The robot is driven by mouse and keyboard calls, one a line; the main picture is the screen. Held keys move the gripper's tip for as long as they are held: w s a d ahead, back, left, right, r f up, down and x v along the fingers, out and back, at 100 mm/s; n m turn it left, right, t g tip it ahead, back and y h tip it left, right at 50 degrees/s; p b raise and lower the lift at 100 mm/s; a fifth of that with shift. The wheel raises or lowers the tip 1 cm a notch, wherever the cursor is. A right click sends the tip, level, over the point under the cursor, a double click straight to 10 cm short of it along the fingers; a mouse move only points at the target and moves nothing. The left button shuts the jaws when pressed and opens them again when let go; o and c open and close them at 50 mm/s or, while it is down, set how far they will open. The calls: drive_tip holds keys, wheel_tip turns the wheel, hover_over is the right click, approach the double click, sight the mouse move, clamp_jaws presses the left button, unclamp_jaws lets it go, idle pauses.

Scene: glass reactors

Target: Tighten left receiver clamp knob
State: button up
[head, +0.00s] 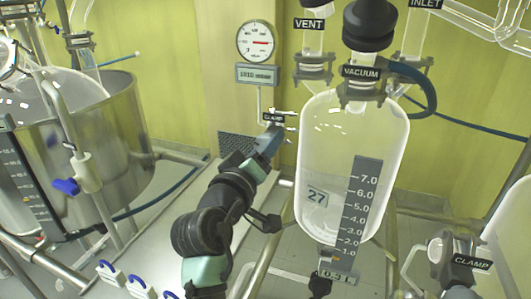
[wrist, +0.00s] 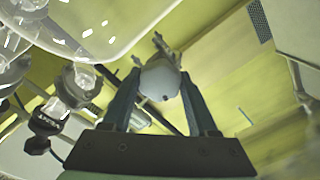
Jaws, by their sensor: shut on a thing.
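My gripper (head: 270,140) reaches up to the left side of the glass receiver (head: 325,150), just under a black CLAMP label (head: 273,117). In the wrist view, the two dark fingers of my gripper (wrist: 160,92) are shut on a rounded grey clamp knob (wrist: 160,76). The knob sits between the fingers, with thin metal parts showing behind it. In the head view my gripper and the label mostly hide the knob. I cannot tell from these frames how far the knob is turned.
A pressure gauge (head: 257,42) and its display (head: 257,74) are on the wall above my gripper. A steel vessel (head: 105,135) stands at the left. Another clamp with a CLAMP label (head: 472,262) is at the lower right. Blue hoses and a metal frame surround the receiver.

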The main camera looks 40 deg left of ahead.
drive_tip(key=m+b, duration=0.1)
drive_tip(key=m, duration=0.2)
drive_tip(key=shift+f+m+b, duration=0.2)
drive_tip(key=shift+m+b, duration=0.15)
drive_tip(key=shift+m, duration=0.05)
drive_tip(key=m+b, duration=0.2)
drive_tip(key=m, duration=0.2)
drive_tip(key=m+b, duration=0.3)
drive_tip(key=m, duration=0.4)
drive_tip(key=shift+a+m+b, duration=0.1)
drive_tip(key=shift+m+b, duration=0.2)
drive_tip(key=shift+b, duration=0.05)
drive_tip(key=m+b, duration=0.2)
drive_tip(key=m, duration=0.1)
drive_tip(key=shift+m, duration=0.4)
drive_tip(key=m+b, duration=0.2)
drive_tip(key=m, duration=0.2)
drive_tip(key=m+b, duration=0.2)
drive_tip(key=m, duration=0.2)
drive_tip(key=shift+r+m+b, duration=0.1)
drive_tip(key=shift+m+b, duration=0.65)
drive_tip(key=shift+m, duration=1.15)
drive_tip(key=shift+r, duration=0.1)
